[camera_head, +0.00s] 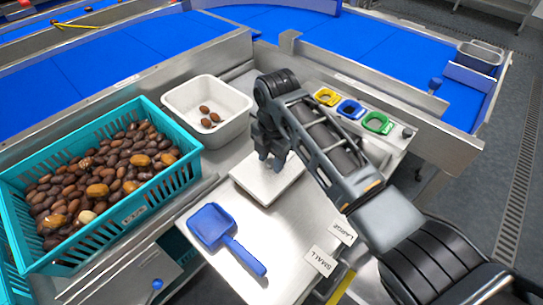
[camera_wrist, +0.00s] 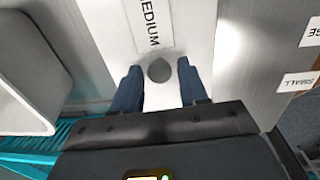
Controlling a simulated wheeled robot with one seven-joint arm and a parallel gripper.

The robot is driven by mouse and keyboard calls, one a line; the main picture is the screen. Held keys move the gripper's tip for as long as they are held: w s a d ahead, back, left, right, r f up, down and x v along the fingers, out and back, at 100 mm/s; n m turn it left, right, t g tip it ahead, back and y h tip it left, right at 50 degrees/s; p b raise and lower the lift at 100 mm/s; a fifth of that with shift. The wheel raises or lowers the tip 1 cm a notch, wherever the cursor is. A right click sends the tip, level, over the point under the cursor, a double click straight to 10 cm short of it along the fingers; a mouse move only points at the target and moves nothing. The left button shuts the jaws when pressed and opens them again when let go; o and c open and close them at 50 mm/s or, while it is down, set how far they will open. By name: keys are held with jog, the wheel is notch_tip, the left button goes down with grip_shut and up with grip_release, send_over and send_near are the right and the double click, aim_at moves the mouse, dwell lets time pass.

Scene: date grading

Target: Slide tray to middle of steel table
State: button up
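A white, flat, square tray-like piece (camera_head: 258,190) lies on the steel table (camera_head: 285,225), near its back edge, beside the white bin. My gripper (camera_head: 272,157) is over the back part of this piece and hides some of it. In the wrist view my gripper (camera_wrist: 160,72) is open, its two dark fingers apart. A small grey round knob-like thing (camera_wrist: 159,70) shows between the fingertips; I cannot tell whether they touch it. A MEDIUM label (camera_wrist: 148,22) lies just beyond it.
A blue scoop (camera_head: 212,228) lies at the table's front left. SMALL (camera_head: 320,261) and LARGE (camera_head: 342,230) labels lie to the right. A white bin (camera_head: 185,103) with several dates and a full teal crate (camera_head: 100,232) stand left. Coloured rings (camera_head: 350,108) are at back right.

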aim_at(284, 178)
grip_shut()
jog(key=shift+s+d+r+p, duration=0.1)
jog(key=shift+s+d+p, duration=0.75)
jog(key=shift+p, duration=0.35)
jog(key=shift+s+d+p, duration=0.6)
jog(key=shift+d+p, duration=0.35)
jog(key=shift+p, duration=0.2)
jog(key=shift+s+d, duration=0.8)
jog(key=shift+d, duration=0.2)
jog(key=shift+s+d, duration=0.75)
jog(key=shift+d, duration=0.25)
jog(key=shift+s+d, duration=0.1)
jog(key=shift+d, duration=0.1)
jog(key=o, duration=0.7)
grip_release()
jog(key=shift+r, duration=3.95)
